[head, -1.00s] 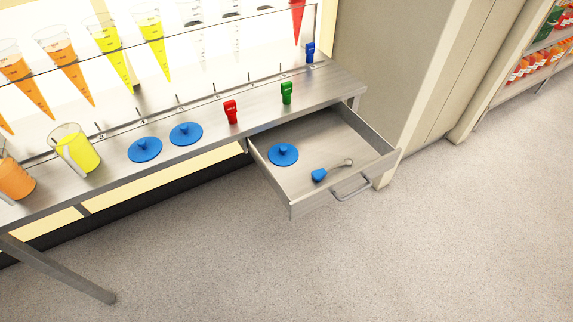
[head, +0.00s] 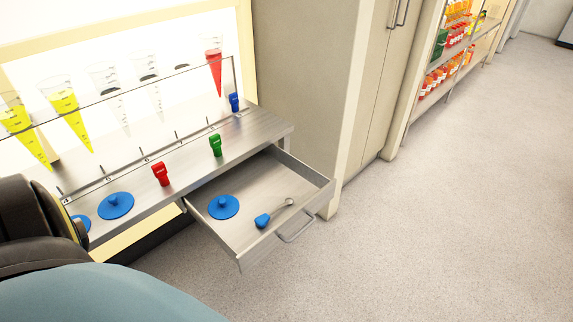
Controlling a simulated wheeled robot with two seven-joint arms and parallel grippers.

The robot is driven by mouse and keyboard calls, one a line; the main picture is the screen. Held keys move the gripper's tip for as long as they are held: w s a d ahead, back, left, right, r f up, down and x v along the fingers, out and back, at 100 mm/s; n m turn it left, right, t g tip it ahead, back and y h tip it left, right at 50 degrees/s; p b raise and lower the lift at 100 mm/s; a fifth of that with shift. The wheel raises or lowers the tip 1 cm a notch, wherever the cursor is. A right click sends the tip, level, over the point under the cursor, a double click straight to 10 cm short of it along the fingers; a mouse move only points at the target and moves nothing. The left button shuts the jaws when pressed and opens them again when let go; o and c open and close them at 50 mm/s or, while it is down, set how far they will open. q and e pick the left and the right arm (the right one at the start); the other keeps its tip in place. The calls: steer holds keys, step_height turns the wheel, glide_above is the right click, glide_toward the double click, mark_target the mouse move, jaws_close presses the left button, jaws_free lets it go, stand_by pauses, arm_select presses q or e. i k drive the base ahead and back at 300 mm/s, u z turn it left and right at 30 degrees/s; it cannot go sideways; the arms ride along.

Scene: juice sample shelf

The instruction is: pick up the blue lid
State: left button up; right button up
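A round blue lid (head: 223,207) with a knob lies in the open drawer (head: 262,188), toward its left side. A second blue lid (head: 115,205) lies on the steel counter at the left. A third blue lid (head: 81,224) is partly hidden behind a dark part of my own arm at the lower left. Neither gripper shows in the head view.
A blue-handled spoon (head: 272,214) lies in the drawer right of the lid. Red (head: 161,173), green (head: 215,144) and blue (head: 234,102) clips stand on the counter (head: 262,128). A tall cabinet (head: 300,90) stands right of the counter. The floor in front is clear.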

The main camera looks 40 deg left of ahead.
mark_target(224, 207)
steer(key=z, duration=0.25)
steer(key=i, duration=1.35)
steer(key=u, duration=3)
